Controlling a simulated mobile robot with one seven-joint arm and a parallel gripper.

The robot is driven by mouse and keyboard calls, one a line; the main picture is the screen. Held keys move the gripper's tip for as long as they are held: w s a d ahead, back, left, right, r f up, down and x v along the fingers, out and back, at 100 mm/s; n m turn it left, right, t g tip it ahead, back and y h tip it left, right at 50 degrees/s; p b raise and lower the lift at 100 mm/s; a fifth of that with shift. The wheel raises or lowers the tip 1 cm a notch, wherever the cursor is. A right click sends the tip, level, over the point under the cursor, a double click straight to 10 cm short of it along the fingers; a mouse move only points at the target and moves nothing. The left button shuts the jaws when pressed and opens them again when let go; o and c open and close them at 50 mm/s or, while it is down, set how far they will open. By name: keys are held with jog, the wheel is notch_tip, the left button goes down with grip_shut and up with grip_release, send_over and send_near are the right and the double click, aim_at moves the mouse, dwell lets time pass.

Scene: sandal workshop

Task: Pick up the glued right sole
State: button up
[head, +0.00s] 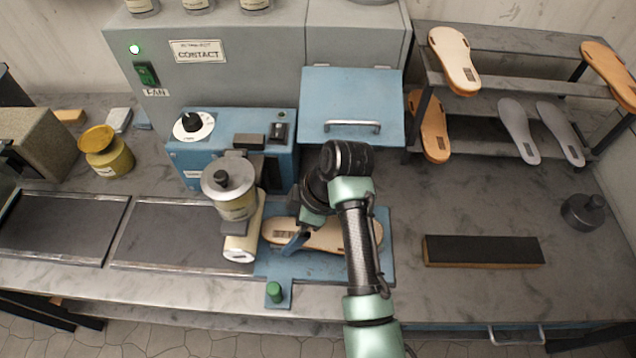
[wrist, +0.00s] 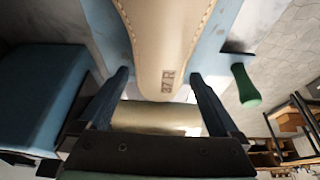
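A tan sole (head: 330,235) with a stitched edge lies flat on the blue plate (head: 383,262) of the gluing machine. The sole in the wrist view (wrist: 155,35) bears the mark "37 R" near its heel end. My gripper (head: 298,238) is low over the sole's left end in the head view. In the wrist view my gripper (wrist: 159,80) is open, one finger on each side of that end, with small gaps. My arm hides part of the sole in the head view. I cannot tell whether its surface carries glue.
A cream roller (head: 242,240) with a glue pot (head: 229,190) above it stands close at the left. A green knob (head: 274,291) is at the plate's front. The blue machine body (head: 190,160) is behind. A rack (head: 470,40) holds several soles; a dark block (head: 482,251) lies right.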

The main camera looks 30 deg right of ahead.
jog(key=c, duration=1.4)
jog(key=shift+d+r, duration=0.1)
